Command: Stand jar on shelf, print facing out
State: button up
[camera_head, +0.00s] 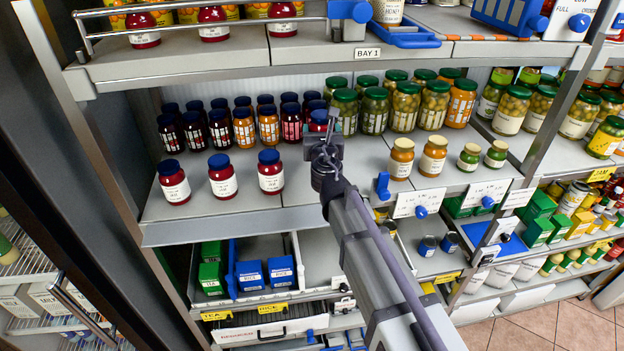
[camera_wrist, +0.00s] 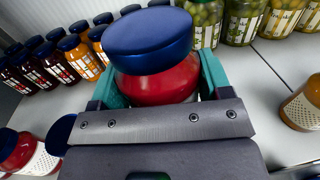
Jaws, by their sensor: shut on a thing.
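My gripper (camera_head: 325,147) is shut on a red jar with a blue lid (camera_wrist: 158,82), its teal fingers on either side of the jar in the wrist view. In the head view the held jar's blue lid (camera_head: 319,117) shows just beyond my gripper, over the middle shelf (camera_head: 240,202). The jar's print is not visible in either view. I cannot tell whether its base touches the shelf. Three red jars with blue lids stand upright in a front row on the left, one of them (camera_head: 271,172) nearest my gripper, with white printed labels facing out.
Rows of dark and orange jars (camera_head: 243,127) stand behind on the left, and green-lidded olive jars (camera_head: 375,110) stand behind on the right. Bare shelf lies between the front red jars and my gripper.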

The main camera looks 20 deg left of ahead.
notch_tip(320, 180, down, 10)
jog(key=b, duration=0.9)
jog(key=shift+f, duration=0.1)
jog(key=shift+r, duration=0.25)
jog(key=shift+c, duration=0.7)
jog(key=shift+f, duration=0.2)
jog(key=o, duration=1.5)
jog(key=shift+r, duration=0.1)
jog(key=shift+r, duration=0.2)
jog(key=v, duration=1.2)
jog(key=shift+s, duration=0.1)
jog(key=shift+f, duration=0.1)
